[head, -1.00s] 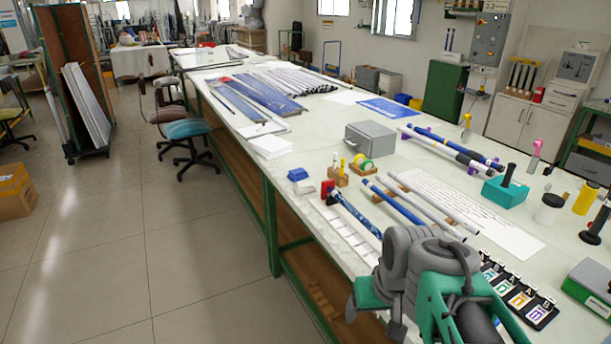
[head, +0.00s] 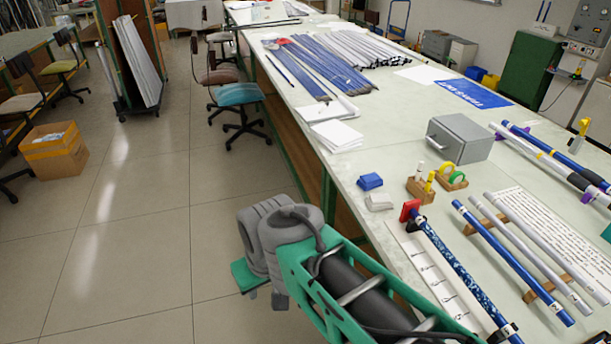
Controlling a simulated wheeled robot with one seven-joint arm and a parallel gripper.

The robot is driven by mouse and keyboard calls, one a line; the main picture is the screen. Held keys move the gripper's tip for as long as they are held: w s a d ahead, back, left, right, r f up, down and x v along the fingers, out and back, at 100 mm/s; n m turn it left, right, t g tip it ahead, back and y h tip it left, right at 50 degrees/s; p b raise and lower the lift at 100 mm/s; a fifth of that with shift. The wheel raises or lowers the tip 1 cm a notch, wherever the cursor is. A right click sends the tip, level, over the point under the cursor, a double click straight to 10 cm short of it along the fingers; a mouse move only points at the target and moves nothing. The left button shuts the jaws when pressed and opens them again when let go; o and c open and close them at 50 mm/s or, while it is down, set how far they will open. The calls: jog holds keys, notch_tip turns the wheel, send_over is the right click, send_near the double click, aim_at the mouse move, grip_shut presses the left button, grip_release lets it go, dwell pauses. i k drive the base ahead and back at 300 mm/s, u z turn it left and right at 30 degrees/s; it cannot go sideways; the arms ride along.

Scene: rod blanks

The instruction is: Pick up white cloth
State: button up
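A small white folded piece (head: 378,202), which looks like the white cloth, lies on the long pale table near its left edge. It is just in front of a small blue folded piece (head: 370,181). My gripper (head: 266,297) is at the low end of my green and grey arm, left of the table edge and over the floor side. Mostly my own wrist hides it, so I cannot tell how far its fingers are apart. It is well apart from the white piece, and I see nothing held in it.
A grey metal box (head: 459,138) and wooden holders (head: 420,189) stand behind and right of the white piece. Blue and white rods (head: 515,262) lie in front and right. A stack of white paper (head: 336,135) lies farther back. A swivel chair (head: 240,95) stands left of the table.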

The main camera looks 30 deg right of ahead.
aim_at(376, 201)
jog(key=z, duration=0.05)
jog(key=i, duration=1.75)
jog(key=z, duration=0.95)
jog(key=i, duration=0.85)
jog(key=z, duration=0.5)
